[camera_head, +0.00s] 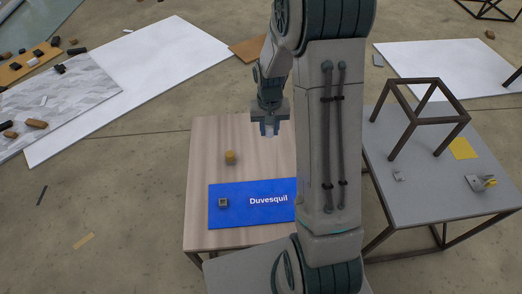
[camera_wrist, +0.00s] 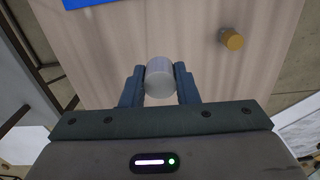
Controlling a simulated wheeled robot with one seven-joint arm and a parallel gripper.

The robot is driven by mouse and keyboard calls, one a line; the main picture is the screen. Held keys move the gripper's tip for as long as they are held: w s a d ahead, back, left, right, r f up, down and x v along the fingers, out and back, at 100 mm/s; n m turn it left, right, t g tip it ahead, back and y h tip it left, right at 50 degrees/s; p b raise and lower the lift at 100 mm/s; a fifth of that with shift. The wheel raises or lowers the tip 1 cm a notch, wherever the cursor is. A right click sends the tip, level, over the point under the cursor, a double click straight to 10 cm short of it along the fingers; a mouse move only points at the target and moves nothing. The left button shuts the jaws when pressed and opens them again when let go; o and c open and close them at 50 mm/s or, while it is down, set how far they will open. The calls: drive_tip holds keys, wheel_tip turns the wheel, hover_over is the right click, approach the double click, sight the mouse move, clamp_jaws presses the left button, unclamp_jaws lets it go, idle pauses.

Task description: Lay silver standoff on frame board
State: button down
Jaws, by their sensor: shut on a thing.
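My gripper (camera_head: 269,130) is shut on the silver standoff, a smooth grey cylinder. The silver standoff (camera_wrist: 159,79) shows between both fingertips in the wrist view, above the wooden tabletop. A blue board (camera_head: 238,191) with the white word "Duvesquil" lies flat on the near part of the wooden table. My arm hides its right end in the head view. The board's edge also shows at the top of the wrist view (camera_wrist: 85,3). My gripper is behind the board in the head view, apart from it.
A gold cylinder (camera_head: 230,158) stands on the wooden table (camera_head: 207,140), just behind the board. A small dark square block (camera_head: 223,202) sits on the board's left part. A grey table (camera_head: 425,205) at right bears a dark open frame (camera_head: 427,119).

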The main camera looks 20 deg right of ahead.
drive_tip(key=s+d+f+m+b, duration=0.1)
drive_tip(key=d+f+m+b, duration=0.25)
drive_tip(key=b, duration=0.45)
drive_tip(key=shift+n, duration=0.45)
drive_tip(key=w+a+f, duration=0.2)
drive_tip(key=w, duration=0.1)
drive_tip(key=w+a+f+b, duration=0.1)
drive_tip(key=w+a+f, duration=0.1)
drive_tip(key=w+f, duration=0.1)
drive_tip(key=w+a+f+b, duration=0.1)
drive_tip(key=w+a+f, duration=0.1)
drive_tip(key=w, duration=0.1)
drive_tip(key=shift+a+f, duration=0.2)
drive_tip(key=shift+f, duration=0.2)
drive_tip(key=shift+f+b, duration=0.4)
drive_tip(key=shift+f, duration=1.5)
drive_tip(key=shift+f, duration=0.2)
drive_tip(key=c, duration=1.1)
unclamp_jaws()
drive_tip(key=shift+r, duration=0.1)
